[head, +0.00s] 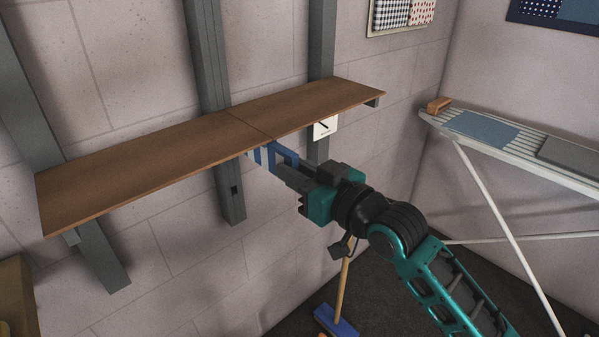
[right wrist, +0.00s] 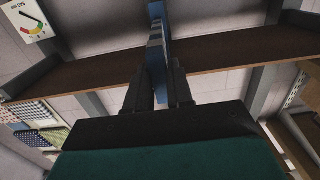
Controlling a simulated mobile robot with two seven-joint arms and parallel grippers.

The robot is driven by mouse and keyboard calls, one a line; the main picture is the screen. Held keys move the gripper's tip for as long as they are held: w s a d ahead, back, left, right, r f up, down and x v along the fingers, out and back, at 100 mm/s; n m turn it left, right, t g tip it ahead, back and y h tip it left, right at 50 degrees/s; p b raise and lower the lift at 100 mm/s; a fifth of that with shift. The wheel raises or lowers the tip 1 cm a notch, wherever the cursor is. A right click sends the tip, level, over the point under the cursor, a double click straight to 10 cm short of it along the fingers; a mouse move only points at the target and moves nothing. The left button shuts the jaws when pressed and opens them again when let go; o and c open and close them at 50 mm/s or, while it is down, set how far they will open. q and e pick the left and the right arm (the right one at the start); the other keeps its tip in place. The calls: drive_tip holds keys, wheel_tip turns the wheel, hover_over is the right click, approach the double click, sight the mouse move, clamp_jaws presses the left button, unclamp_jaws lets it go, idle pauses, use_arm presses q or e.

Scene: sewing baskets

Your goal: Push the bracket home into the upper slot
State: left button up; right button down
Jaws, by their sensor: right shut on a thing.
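The blue bracket (head: 284,151), with pale stripes at its left part, is just under the front edge of the brown shelf (head: 130,165). My right gripper (head: 283,170) is shut on it. In the right wrist view the bracket (right wrist: 157,62) stands edge-on between the two dark fingers and extends up past the shelf's underside. The bracket's left end is close to the middle grey post (head: 231,205); I cannot tell whether it touches. A dark slot (head: 234,190) shows lower on that post. The upper slot is hidden. My left gripper is not in view.
Other grey posts (head: 104,258) stand at left and right behind the shelf. A white dial card (head: 325,128) hangs below the shelf at right. An ironing board (head: 510,160) stands at the right, and a blue broom (head: 336,322) below. The space under the shelf's left half is open.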

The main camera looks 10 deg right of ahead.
drive_tip(key=shift+x, duration=1.15)
drive_tip(key=c, duration=0.9)
unclamp_jaws()
drive_tip(key=shift+r, duration=0.1)
drive_tip(key=shift+s+d, duration=0.35)
drive_tip(key=shift+s, duration=0.1)
drive_tip(key=b+v, duration=0.1)
drive_tip(key=v, duration=1)
drive_tip(key=shift+s+d, duration=0.2)
drive_tip(key=shift+s, duration=0.2)
